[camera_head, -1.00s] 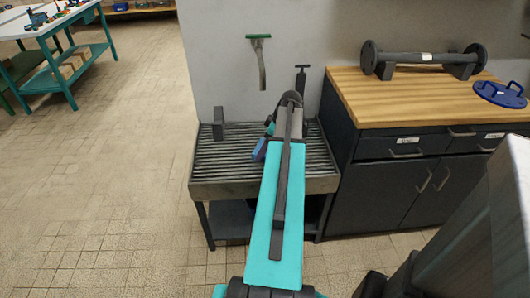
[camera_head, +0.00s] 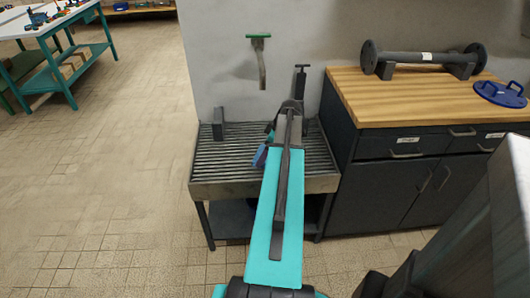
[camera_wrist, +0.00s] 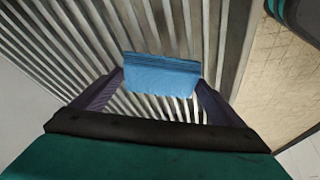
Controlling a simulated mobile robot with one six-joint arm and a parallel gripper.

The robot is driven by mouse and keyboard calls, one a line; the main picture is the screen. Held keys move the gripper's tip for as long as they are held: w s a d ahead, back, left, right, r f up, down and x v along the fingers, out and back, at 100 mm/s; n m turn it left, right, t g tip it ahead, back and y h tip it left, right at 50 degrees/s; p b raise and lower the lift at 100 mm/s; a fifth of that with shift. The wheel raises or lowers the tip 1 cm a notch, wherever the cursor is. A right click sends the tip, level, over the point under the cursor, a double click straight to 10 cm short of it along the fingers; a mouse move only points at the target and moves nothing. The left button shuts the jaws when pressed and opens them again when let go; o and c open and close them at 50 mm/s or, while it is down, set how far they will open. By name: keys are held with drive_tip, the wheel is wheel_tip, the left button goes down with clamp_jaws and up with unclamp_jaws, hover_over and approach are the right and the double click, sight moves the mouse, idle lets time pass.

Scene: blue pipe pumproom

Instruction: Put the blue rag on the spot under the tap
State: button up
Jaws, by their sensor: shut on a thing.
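The blue rag (camera_wrist: 161,76) is held between the two dark fingers of my gripper (camera_wrist: 160,85) in the wrist view, with the slatted grate behind it. In the head view the rag (camera_head: 260,157) shows as a small blue patch beside my arm, over the slatted grate table (camera_head: 222,165). My gripper is mostly hidden by my arm there. The tap (camera_head: 261,62), with a green handle and a grey spout pointing down, is on the wall above the back of the grate. Whether the rag touches the slats cannot be told.
A dark upright block (camera_head: 218,131) stands at the grate's back left. A dark T-topped post (camera_head: 300,84) stands at the back right. A cabinet with a wooden top (camera_head: 410,105) adjoins on the right, carrying a flanged pipe (camera_head: 425,57) and a blue disc (camera_head: 500,94).

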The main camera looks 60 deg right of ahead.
drive_tip(key=o, duration=0.7)
drive_tip(key=shift+r, duration=0.15)
drive_tip(key=shift+v, duration=6)
drive_tip(key=shift+p, duration=0.3)
